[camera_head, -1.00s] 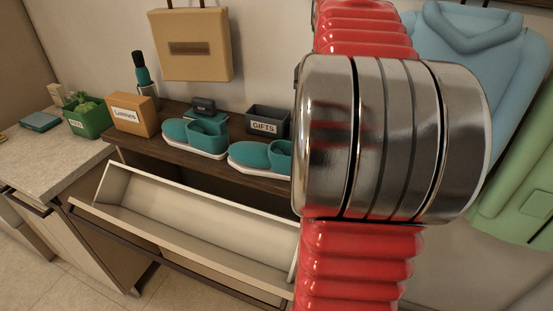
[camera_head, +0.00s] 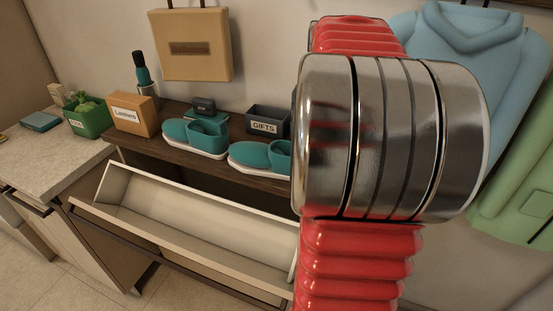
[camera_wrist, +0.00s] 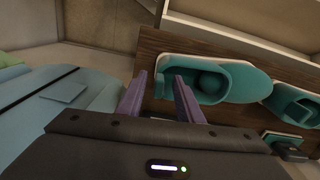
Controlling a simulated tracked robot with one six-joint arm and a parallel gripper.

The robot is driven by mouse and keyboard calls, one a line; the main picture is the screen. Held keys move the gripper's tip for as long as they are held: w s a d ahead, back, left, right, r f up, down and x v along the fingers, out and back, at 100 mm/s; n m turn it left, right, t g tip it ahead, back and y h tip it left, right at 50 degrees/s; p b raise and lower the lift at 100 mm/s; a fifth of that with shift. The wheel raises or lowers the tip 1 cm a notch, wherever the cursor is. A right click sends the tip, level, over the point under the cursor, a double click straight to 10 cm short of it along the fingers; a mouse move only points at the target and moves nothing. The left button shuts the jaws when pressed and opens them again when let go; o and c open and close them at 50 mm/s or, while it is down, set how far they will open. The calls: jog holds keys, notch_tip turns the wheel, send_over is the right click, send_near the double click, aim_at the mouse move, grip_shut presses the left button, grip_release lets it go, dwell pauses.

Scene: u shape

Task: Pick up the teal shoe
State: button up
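Two teal shoes with white soles are on the dark wooden shelf (camera_head: 180,128). In the head view the left shoe (camera_head: 200,137) is in full sight, and the right shoe (camera_head: 255,155) is partly hidden behind my arm. In the wrist view the nearer teal shoe (camera_wrist: 240,82) lies just beyond my gripper (camera_wrist: 160,78), and the other shoe (camera_wrist: 295,102) is at the right edge. My gripper is open. One purple finger overlaps the near shoe's end and the other is outside it. I cannot tell whether they touch. My gripper is hidden in the head view.
A tilted open drawer (camera_head: 190,215) sits below the shelf. A grey GIFTS box (camera_head: 267,121), an orange-tan box (camera_head: 132,115) and a green box (camera_head: 88,118) stand along the back and left. Blue clothing (camera_head: 465,75) hangs at right.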

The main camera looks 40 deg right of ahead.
jog(key=shift+c, duration=0.6)
grip_shut()
dwell(0.9)
